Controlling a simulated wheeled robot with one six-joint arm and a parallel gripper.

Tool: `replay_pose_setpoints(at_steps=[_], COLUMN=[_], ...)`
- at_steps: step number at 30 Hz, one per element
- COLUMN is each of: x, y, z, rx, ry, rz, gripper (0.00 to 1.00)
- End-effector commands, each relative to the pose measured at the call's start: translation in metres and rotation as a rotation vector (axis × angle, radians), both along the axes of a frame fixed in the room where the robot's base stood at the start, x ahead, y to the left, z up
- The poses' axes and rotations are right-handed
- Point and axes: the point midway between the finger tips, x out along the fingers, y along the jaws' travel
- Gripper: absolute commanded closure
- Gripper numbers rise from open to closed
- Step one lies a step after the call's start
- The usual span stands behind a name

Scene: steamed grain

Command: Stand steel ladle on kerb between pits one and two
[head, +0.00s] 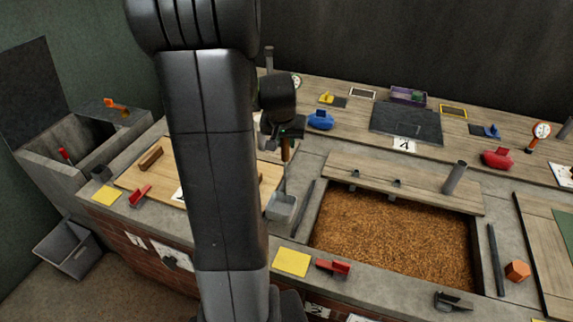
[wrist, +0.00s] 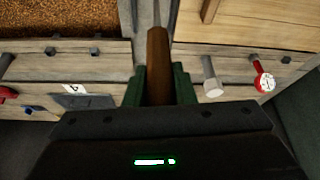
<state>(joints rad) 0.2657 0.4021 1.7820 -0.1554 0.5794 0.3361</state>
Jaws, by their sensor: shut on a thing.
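The steel ladle (head: 282,207) hangs upright below my gripper (head: 284,132) in the head view, its square grey bowl down and its brown handle up. In the wrist view my gripper (wrist: 160,85) has its green fingers shut on the brown handle (wrist: 157,62). The bowl shows over the grey kerb (head: 304,170) between the open grain pit (head: 390,235) and the pit under a wooden lid (head: 270,175) on the left. I cannot tell if the bowl touches the kerb. My arm hides much of the lidded pit.
A dark bar (head: 303,208) lies on the kerb just right of the bowl. A yellow pad (head: 291,262) and a red clamp-like piece (head: 333,267) sit on the front ledge. A plank (head: 400,182) with a grey post (head: 455,177) lies behind the grain.

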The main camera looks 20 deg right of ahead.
Motion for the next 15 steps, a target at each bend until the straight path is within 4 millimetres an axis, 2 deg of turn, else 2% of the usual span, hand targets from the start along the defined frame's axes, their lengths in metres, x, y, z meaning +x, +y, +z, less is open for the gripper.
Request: replay_pose_setpoints(at_steps=[1, 5, 12, 15], x=[-0.001, 0.000, 0.000, 0.000], y=[0.000, 0.000, 0.000, 0.000], z=[-0.009, -0.020, -0.052, -0.057], rx=[0.001, 0.001, 0.001, 0.000], ry=[0.004, 0.001, 0.002, 0.000], rz=[0.001, -0.001, 0.000, 0.000], gripper=[1.00, 1.00, 1.00, 1.00])
